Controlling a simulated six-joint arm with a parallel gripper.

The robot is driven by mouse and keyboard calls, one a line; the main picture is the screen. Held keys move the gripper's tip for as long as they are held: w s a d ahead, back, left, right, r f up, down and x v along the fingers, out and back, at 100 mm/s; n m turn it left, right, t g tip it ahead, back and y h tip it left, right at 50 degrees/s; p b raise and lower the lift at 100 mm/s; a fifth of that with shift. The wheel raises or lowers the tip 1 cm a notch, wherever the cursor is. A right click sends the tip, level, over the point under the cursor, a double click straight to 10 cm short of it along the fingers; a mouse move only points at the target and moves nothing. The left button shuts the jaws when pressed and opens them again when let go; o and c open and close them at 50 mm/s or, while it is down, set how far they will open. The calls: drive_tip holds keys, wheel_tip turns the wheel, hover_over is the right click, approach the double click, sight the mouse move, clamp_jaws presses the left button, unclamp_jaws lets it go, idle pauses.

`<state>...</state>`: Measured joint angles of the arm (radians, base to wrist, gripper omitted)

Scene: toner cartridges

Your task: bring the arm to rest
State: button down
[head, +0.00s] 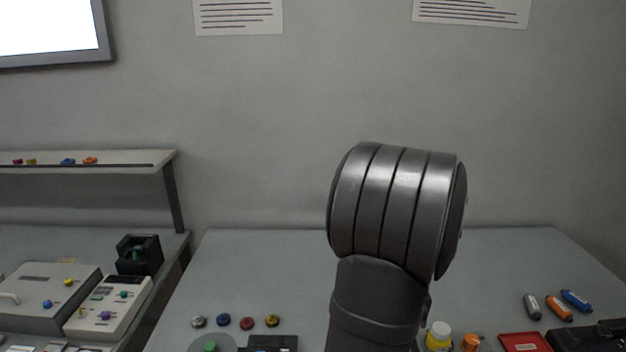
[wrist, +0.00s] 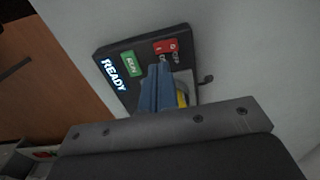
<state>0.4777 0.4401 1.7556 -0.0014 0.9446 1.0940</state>
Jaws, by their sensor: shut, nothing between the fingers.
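My gripper (wrist: 158,72) shows in the wrist view as blue-grey fingers pressed together with nothing between them. It is in front of a dark control panel (wrist: 121,64) with a lit READY sign, a green RUN button (wrist: 132,64) and a red button (wrist: 166,46). The fingers overlap the panel's lower right part; I cannot tell whether they touch it. In the head view my arm rises at the right of centre, and my gripper is out of sight there.
Toner cartridges (head: 558,307) lie at the table's right, near a red tray (head: 523,342) and a yellow bottle (head: 438,338). Several small coloured knobs (head: 247,323) are at the front. A side bench with devices (head: 108,306) and a shelf (head: 120,159) stand left. The back table is mostly clear.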

drive_tip(key=w+r+g, duration=0.1)
drive_tip(key=w+r, duration=0.1)
drive_tip(key=r, duration=0.5)
drive_tip(key=w+r, duration=0.3)
drive_tip(key=r, duration=0.5)
drive_tip(key=shift+w+g, duration=0.15)
drive_tip(key=shift+g, duration=0.25)
drive_tip(key=shift+d, duration=0.1)
drive_tip(key=c, duration=1.8)
unclamp_jaws()
drive_tip(key=shift+r, duration=0.1)
drive_tip(key=shift+c, duration=0.2)
drive_tip(key=o, duration=1.8)
drive_tip(key=shift+t, duration=0.9)
drive_tip(key=s+r, duration=0.3)
drive_tip(key=s+d+r, duration=0.1)
drive_tip(key=s+r, duration=0.6)
drive_tip(key=shift+s+d+r, duration=0.15)
drive_tip(key=shift+s+d, duration=0.05)
drive_tip(key=shift+d, duration=0.05)
drive_tip(key=shift+o, duration=0.2)
wheel_tip(320, 180, down, 10)
drive_tip(key=shift+s, duration=0.15)
